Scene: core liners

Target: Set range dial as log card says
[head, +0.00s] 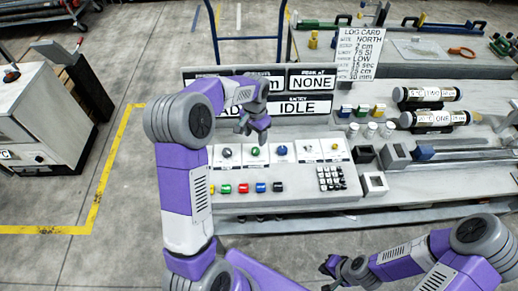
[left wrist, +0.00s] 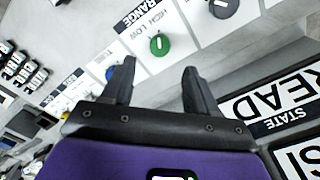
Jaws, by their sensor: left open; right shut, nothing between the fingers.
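The range dial is a round green knob with a white mark (left wrist: 160,44), under a label reading RANGE, HIGH and LOW. I cannot tell which word its mark points at. In the head view the green dial (head: 255,151) is second from the left in the dial row. My left gripper (head: 253,131) is just above the panel near it; in the left wrist view its open fingers (left wrist: 160,78) are empty, with the dial beyond the gap, apart from them. The log card (head: 362,50) stands at the back; one line reads LOW. My right gripper (head: 332,275) is shut and empty at the lower right.
Other dials flank the green one, including a grey (left wrist: 223,8) and a blue one (head: 281,149). Coloured buttons (head: 243,188) and a keypad (head: 331,178) lie nearer the front. Displays behind read NONE (head: 312,82) and IDLE (head: 300,107). Jars, blocks and labelled core tubes (head: 430,94) fill the right.

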